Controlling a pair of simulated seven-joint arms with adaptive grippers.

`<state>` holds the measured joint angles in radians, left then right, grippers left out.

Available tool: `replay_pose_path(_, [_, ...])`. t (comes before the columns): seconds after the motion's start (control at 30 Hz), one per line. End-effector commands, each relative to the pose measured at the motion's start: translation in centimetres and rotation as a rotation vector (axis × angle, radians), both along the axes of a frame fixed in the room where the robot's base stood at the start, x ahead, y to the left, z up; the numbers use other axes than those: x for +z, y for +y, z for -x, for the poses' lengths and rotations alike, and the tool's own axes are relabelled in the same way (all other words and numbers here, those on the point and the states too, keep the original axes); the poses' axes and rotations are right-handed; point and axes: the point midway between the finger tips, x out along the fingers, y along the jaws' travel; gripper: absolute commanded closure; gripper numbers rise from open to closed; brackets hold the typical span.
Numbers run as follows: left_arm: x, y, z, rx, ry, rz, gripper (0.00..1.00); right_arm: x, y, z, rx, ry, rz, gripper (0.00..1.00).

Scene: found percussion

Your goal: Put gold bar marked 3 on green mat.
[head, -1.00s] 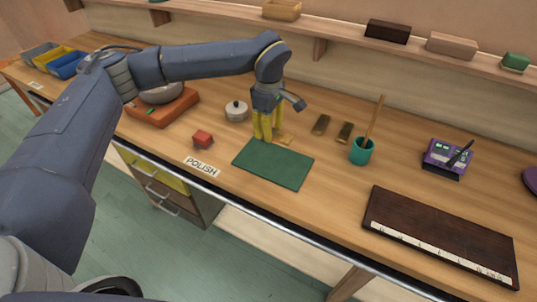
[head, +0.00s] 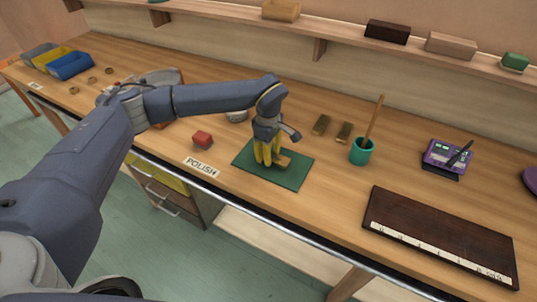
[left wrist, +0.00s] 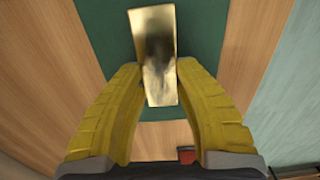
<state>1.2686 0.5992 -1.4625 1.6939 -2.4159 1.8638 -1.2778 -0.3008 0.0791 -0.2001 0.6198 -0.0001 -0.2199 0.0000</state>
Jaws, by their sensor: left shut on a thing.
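A gold bar (head: 284,160) is between the yellow fingers of my left gripper (head: 268,164), over the green mat (head: 297,178). In the left wrist view the fingers (left wrist: 162,85) close on both sides of the shiny bar (left wrist: 155,45), with the mat (left wrist: 100,25) behind it. I cannot tell whether the bar touches the mat or hangs just above it. No number is readable on it. Two darker gold bars, a left one (head: 321,124) and a right one (head: 344,132), lie on the bench behind the mat. My right gripper is not in view.
A teal cup (head: 361,152) with a stick stands right of the mat. A dark board (head: 440,235) lies at front right. A purple device (head: 447,156) stands behind it.

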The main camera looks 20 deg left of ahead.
Motion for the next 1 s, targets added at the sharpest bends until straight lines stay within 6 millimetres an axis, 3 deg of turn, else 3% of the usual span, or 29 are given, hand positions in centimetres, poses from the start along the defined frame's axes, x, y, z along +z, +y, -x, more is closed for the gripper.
replay_pose_path(0.47, [-0.66, -0.06, -0.09, -0.001, -0.003, 0.002, 1.0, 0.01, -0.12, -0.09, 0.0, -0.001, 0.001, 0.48])
replay_pose_path(0.5, [-0.78, -0.04, -0.04, -0.001, -0.002, 0.001, 0.64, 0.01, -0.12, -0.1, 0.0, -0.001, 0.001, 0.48])
replay_pose_path(0.63, [-0.76, -0.04, -0.04, -0.001, -0.002, 0.001, 0.49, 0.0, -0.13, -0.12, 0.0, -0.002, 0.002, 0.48])
replay_pose_path(1.0, [-0.13, -0.03, -0.09, 0.0, -0.003, 0.002, 0.48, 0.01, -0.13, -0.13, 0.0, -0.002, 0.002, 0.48])
